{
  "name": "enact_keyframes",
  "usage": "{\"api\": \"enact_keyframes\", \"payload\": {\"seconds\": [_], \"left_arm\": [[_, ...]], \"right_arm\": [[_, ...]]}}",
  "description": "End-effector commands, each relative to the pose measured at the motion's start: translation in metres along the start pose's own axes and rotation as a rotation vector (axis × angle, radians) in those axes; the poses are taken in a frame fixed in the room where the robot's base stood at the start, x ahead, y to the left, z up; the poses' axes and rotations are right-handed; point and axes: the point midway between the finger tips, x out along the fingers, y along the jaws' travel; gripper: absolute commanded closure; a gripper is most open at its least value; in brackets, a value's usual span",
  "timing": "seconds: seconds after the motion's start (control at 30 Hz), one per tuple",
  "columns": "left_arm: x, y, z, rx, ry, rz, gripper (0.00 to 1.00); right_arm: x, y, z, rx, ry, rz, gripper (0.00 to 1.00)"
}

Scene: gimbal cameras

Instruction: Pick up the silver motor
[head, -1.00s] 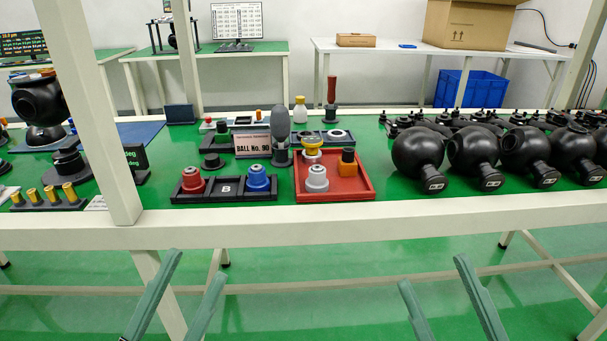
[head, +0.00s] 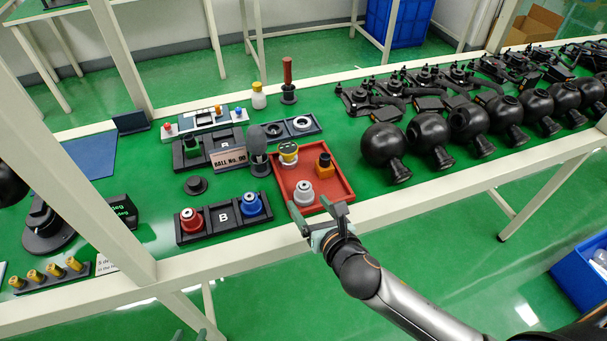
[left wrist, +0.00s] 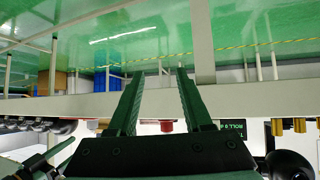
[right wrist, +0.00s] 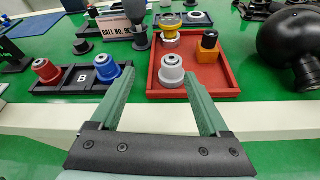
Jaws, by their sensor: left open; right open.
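The silver motor (head: 304,193) stands upright in the front part of a red tray (head: 337,194), beside a yellow-topped part (head: 288,151) and an orange block with a black top (head: 324,168). My right gripper (head: 320,216) is open and empty at the tray's front edge, just short of the motor. In the right wrist view the silver motor (right wrist: 171,72) appears between the open fingers, beyond their tips and nearer the right finger. My left gripper (left wrist: 158,76) is open and empty; only its fingertips show at the bottom of the head view.
A black tray marked B (head: 224,217) left of the red tray holds a red motor (head: 190,219) and a blue motor (head: 251,203). Several black spheres (head: 383,144) stand to the right. A pale table rail (head: 240,249) runs along the front. A post (head: 107,215) stands at left.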

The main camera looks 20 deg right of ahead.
Motion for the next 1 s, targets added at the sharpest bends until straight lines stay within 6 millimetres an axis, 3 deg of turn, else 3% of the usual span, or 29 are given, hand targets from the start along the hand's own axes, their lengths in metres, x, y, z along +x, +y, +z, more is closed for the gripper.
{"api": "enact_keyframes", "payload": {"seconds": [0.2,0.5,0.8,1.0], "left_arm": [[-0.007,0.002,0.017,-0.022,-0.078,0.002,0.50],[-0.002,0.002,0.023,-0.022,-0.076,0.002,0.50],[-0.001,0.002,0.024,-0.021,-0.074,0.002,0.50],[0.003,0.002,0.028,-0.021,-0.074,0.002,0.50]], "right_arm": [[0.009,-0.010,0.003,-0.150,0.032,-0.058,0.21],[0.059,-0.014,0.000,-0.149,0.032,-0.058,0.21],[0.079,-0.015,-0.001,-0.147,0.032,-0.056,0.21],[0.106,-0.021,-0.004,-0.144,0.032,-0.057,0.21]]}}
